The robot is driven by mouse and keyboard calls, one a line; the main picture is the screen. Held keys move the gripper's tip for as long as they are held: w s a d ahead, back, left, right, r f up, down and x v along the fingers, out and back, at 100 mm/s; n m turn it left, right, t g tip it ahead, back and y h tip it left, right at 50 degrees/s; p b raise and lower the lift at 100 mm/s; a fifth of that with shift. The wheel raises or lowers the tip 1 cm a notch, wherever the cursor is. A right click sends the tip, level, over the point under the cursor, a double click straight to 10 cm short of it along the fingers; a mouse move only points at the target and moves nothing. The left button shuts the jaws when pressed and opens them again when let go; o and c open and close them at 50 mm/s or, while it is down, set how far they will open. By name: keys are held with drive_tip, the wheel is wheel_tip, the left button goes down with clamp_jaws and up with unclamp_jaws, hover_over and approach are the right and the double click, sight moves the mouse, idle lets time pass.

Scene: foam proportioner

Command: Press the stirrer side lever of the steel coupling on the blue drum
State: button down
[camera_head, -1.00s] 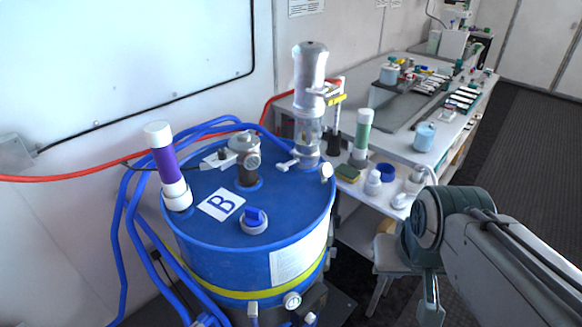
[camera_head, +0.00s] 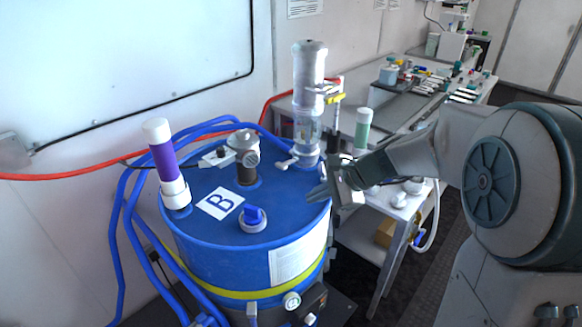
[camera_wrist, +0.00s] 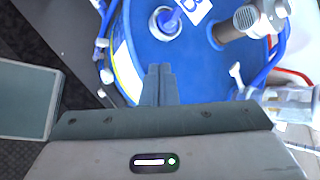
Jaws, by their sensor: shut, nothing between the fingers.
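The blue drum (camera_head: 205,235) stands at the left with a grey steel coupling (camera_head: 245,151) upright on its lid. The coupling also shows at the upper right of the wrist view (camera_wrist: 238,24). A small white lever (camera_head: 286,163) sticks out low between the coupling and the tall white and clear column; it also shows in the wrist view (camera_wrist: 236,73). I cannot tell which of the two it belongs to. My gripper (camera_head: 322,192) is shut and empty, by the drum's right rim, apart from the coupling. Its fingers (camera_wrist: 158,70) point toward the lid.
The tall column (camera_head: 309,90) rises from the lid's back right. A purple and white tube (camera_head: 164,160) stands at its left, and a blue cap (camera_head: 253,216) sits in front. Blue hoses (camera_head: 122,220) run along the left. A cluttered bench (camera_head: 400,110) stands behind.

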drive_tip(key=w+a+f+m+t+y, duration=0.1)
drive_tip(key=w+f+m, duration=0.2)
drive_tip(key=w+m, duration=0.15)
drive_tip(key=w+a+f+m+t+y, duration=0.1)
drive_tip(key=w+f+m, duration=0.15)
drive_tip(key=w, duration=0.35)
drive_tip(key=m+t+y+b, duration=0.1)
drive_tip(key=m+t, duration=0.2)
drive_tip(key=m, duration=0.4)
approach(288, 184)
wheel_tip(288, 184, up, 4)
drive_tip(key=shift+f, duration=0.1)
drive_tip(key=shift+w+a, duration=0.2)
drive_tip(key=shift+a, duration=0.05)
drive_tip(key=p+x, duration=0.2)
drive_tip(key=x, duration=0.7)
drive_tip(key=shift+a+f+p, duration=0.1)
drive_tip(key=shift+p, duration=0.3)
